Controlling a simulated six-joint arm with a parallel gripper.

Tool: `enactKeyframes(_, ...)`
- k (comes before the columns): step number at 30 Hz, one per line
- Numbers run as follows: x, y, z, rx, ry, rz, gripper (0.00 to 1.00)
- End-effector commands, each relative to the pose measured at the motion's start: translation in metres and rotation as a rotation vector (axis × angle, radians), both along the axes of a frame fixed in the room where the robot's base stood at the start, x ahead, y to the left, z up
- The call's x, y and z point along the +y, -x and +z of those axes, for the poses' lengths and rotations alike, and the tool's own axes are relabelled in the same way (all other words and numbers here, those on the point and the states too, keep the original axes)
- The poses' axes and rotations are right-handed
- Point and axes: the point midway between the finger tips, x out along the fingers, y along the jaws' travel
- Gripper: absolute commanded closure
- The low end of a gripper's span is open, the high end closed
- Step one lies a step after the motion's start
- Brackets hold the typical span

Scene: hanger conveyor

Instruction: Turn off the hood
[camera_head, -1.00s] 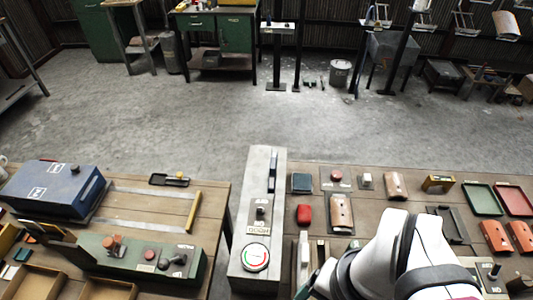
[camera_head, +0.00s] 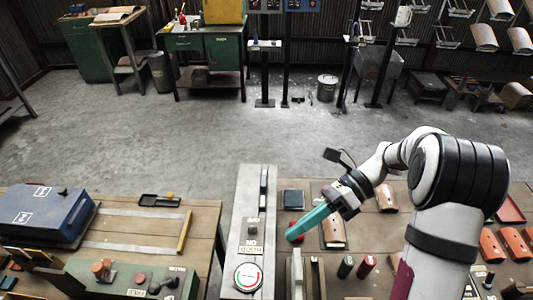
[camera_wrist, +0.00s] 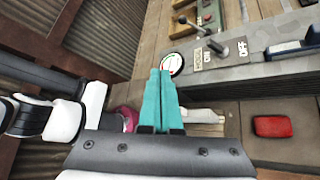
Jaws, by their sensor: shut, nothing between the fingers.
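The grey hood panel (camera_head: 252,184) stands as a narrow block between two benches. It has a HOOD label (camera_head: 251,251), a round dial (camera_head: 248,277) and a small dark lever (camera_head: 252,230) between ON and OFF labels. In the wrist view the lever's black knob (camera_wrist: 215,46) shows between the ON and OFF labels, nearer ON; its exact tilt is hard to tell. My gripper (camera_head: 292,236), with teal fingers, is shut and empty. It points down-left, just right of the panel and apart from the lever.
A red block (camera_wrist: 272,126) lies beside the panel, partly behind my fingers in the head view. The right bench holds several brown and orange pieces and dark green and red cylinders (camera_head: 346,266). A blue box (camera_head: 40,215) stands on the left bench.

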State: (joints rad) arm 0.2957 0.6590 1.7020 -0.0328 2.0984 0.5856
Motion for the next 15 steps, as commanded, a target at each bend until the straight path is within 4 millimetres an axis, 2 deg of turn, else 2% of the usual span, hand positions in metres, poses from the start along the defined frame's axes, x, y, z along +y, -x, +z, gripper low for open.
enactKeyframes(1, -0.005, -0.015, -0.015, 0.100, -0.033, -0.069, 1.00)
enactKeyframes(3, -0.011, -0.032, -0.032, 0.234, -0.076, -0.160, 1.00)
enactKeyframes(6, -0.018, -0.049, -0.050, 0.369, -0.124, -0.248, 1.00)
enactKeyframes(10, -0.022, -0.058, -0.062, 0.453, -0.155, -0.297, 1.00)
enactKeyframes(15, -0.022, -0.059, -0.063, 0.464, -0.158, -0.303, 1.00)
